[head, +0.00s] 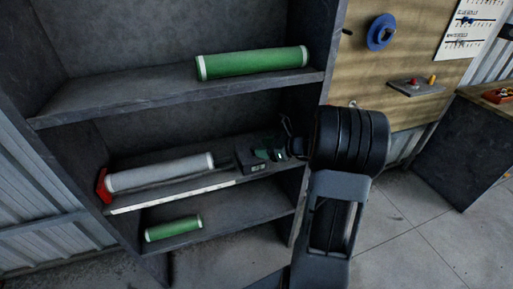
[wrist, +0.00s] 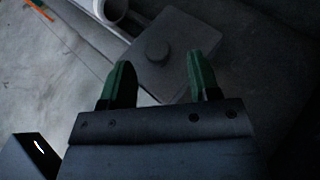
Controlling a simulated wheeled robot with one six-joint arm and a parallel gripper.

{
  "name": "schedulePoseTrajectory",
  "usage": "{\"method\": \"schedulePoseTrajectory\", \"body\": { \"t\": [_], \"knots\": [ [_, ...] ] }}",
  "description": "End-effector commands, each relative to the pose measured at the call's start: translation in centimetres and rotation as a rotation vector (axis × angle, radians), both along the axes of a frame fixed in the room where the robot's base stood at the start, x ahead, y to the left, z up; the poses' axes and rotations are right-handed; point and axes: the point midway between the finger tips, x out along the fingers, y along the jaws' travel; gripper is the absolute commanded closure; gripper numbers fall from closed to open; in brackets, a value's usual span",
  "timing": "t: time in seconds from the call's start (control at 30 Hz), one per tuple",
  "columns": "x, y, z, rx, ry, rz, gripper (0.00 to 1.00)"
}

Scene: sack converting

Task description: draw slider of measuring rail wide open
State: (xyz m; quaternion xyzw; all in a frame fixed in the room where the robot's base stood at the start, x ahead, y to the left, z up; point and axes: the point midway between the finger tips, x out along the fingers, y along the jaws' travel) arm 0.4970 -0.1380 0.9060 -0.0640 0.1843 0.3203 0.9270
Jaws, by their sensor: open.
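The measuring rail (head: 175,194) lies along the middle shelf, with a pale scale strip on its front and a red end stop (head: 103,186) at its left end. A grey-white roll (head: 160,173) lies along it. The slider, a dark block (head: 252,168), sits near the rail's right end. In the wrist view the slider (wrist: 180,62) shows a round knob (wrist: 157,51) on its face. My gripper (head: 270,154) is at the slider; its green fingers (wrist: 160,82) are open, apart, with the knob ahead of the gap. I cannot tell whether they touch the slider.
A large green roll (head: 252,63) lies on the upper shelf (head: 120,92), above my gripper. A small green roll (head: 173,228) lies on the bottom shelf. The shelf's right side wall stands close to my arm. A board with a blue ring (head: 381,32) is at right.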

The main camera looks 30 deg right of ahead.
Motion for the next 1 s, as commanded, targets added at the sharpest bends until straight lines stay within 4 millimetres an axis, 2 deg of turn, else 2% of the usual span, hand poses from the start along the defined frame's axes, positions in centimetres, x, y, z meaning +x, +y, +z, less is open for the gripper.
{"method": "schedulePoseTrajectory", "body": {
  "t": [0.2, 0.5, 1.0],
  "knots": [
    [-3.4, -2.8, 1.8, -0.003, -0.001, -0.006, 0.44],
    [-6.3, -5.0, 3.4, -0.001, -0.001, -0.004, 0.44],
    [-7.0, -5.5, 3.7, 0.000, 0.000, -0.001, 0.44]
  ]
}}
